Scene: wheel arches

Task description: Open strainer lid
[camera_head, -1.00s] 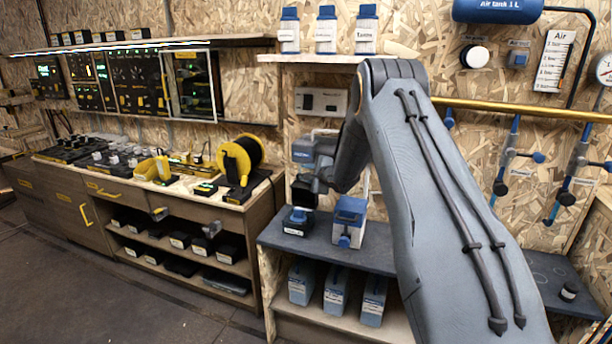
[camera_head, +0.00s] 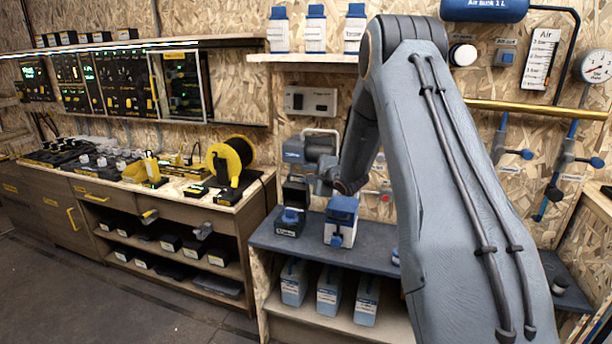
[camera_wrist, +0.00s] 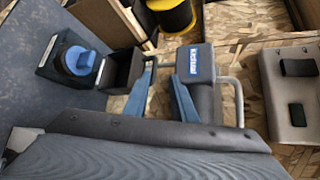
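The strainer appears to be the black box with a round blue knob (camera_head: 289,218) on the dark shelf top; it also shows in the wrist view (camera_wrist: 78,62). Its label is too small to read. A black hollow lid (camera_head: 296,189) stands raised at its back edge, and the wrist view shows this lid (camera_wrist: 121,70) beside the knob. My gripper (camera_wrist: 163,72) has two blue fingers apart with nothing between them. The left finger is close beside the lid; I cannot tell whether they touch. In the head view, my gripper is partly hidden by my arm.
A blue and white box (camera_head: 342,218) stands just right of the strainer. A grey-blue machine with a handle (camera_head: 310,146) is behind, close to my fingers in the wrist view (camera_wrist: 195,64). Several blue-grey containers (camera_head: 328,290) stand on the shelf below. A yellow reel (camera_head: 230,160) is on the left bench.

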